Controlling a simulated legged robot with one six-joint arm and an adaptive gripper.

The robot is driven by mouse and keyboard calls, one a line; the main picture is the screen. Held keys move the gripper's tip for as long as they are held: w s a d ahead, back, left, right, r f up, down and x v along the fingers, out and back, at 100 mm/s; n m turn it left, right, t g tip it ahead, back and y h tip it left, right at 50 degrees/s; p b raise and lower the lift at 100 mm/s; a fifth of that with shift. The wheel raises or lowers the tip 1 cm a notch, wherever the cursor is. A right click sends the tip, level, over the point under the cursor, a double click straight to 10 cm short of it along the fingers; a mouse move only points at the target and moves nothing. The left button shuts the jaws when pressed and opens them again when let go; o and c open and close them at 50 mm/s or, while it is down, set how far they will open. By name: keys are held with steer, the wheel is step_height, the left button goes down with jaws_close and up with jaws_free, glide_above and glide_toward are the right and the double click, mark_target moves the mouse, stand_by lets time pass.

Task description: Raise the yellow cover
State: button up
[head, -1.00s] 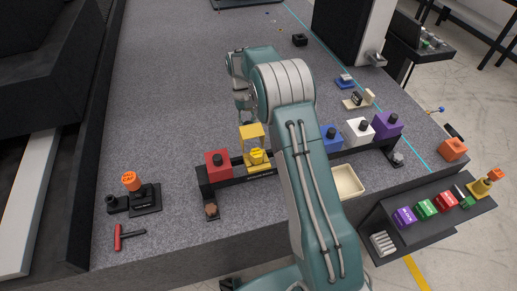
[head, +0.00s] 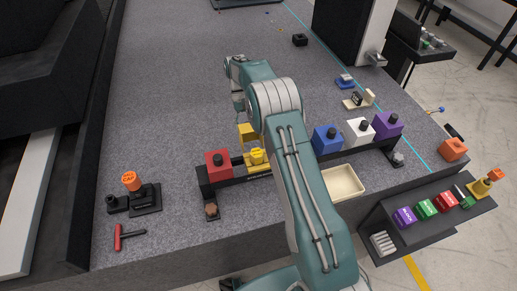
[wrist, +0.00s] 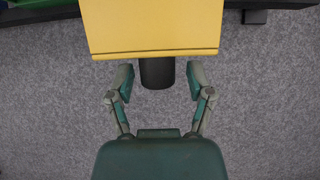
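The yellow cover (head: 247,132) stands tilted up on its yellow unit (head: 257,157) in the black rack, beside the red block. In the wrist view the cover (wrist: 152,28) is a flat yellow panel filling the top centre. A dark cylinder (wrist: 157,73) sticks out below its near edge. My gripper (wrist: 160,83) has its two fingers apart, one on each side of that cylinder, with gaps visible. I cannot tell whether a fingertip touches the cover. In the head view my arm hides most of the gripper.
The black rack (head: 235,180) also bears red (head: 217,164), blue (head: 327,140), white (head: 360,131) and purple (head: 388,125) blocks with black knobs. A cream tray (head: 345,182) lies in front. A red-handled tool (head: 118,238) lies front left. The bed behind the rack is mostly clear.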

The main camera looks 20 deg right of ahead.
steer(key=v, duration=0.6)
stand_by(0.4)
